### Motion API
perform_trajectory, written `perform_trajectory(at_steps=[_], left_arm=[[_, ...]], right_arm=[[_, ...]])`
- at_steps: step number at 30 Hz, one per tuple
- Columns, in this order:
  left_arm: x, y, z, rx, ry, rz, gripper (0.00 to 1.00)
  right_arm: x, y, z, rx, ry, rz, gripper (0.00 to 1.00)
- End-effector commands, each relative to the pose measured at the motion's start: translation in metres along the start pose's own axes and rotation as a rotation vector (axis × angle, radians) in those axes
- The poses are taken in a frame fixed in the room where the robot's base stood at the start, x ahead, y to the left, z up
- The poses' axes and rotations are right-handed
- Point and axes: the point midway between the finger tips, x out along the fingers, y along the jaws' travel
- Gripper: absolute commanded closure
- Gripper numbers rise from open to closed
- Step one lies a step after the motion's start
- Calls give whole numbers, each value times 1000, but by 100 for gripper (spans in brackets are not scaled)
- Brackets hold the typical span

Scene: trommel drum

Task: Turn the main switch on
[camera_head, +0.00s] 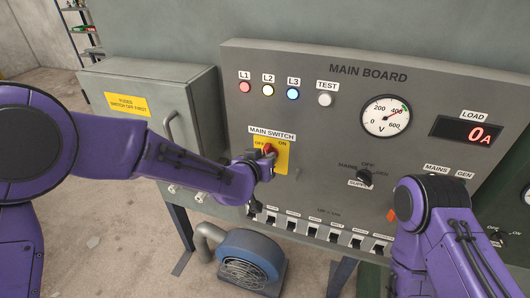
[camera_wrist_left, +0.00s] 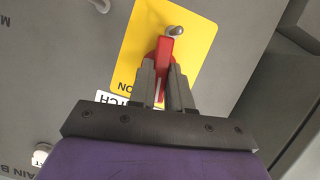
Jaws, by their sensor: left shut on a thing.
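The main switch has a red handle (camera_head: 268,149) on a yellow plate (camera_head: 282,158), under the MAIN SWITCH label. OFF is printed left of the handle and ON to its right. My left gripper (camera_head: 267,157) is at the plate and partly hides the handle. In the left wrist view the fingers (camera_wrist_left: 163,76) are shut on the red handle (camera_wrist_left: 166,48), one on each side. The handle's exact angle between OFF and ON is hard to tell. My right arm shows at lower right; its gripper is not in view.
Above are lamps L1 (camera_head: 244,87), L2 (camera_head: 268,91) and L3 (camera_head: 292,94). A voltmeter (camera_head: 386,116) and a load display (camera_head: 467,131) reading 0 A are at right. A black selector knob (camera_head: 364,177) and several breakers (camera_head: 312,231) sit lower. A grey cabinet (camera_head: 150,90) stands left, a blue blower (camera_head: 245,262) below.

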Motion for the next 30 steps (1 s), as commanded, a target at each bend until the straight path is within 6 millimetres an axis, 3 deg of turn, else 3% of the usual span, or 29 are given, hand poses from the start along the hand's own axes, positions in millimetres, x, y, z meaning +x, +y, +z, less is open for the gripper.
perform_trajectory(at_steps=[12,29,30], left_arm=[[0,2,1,172,-3,-70,100],[0,2,3,197,-5,-79,100],[0,2,3,197,-5,-79,72]], right_arm=[[-14,1,-6,0,0,0,16],[-15,1,-6,0,0,0,16],[-15,1,-6,0,0,0,16]])
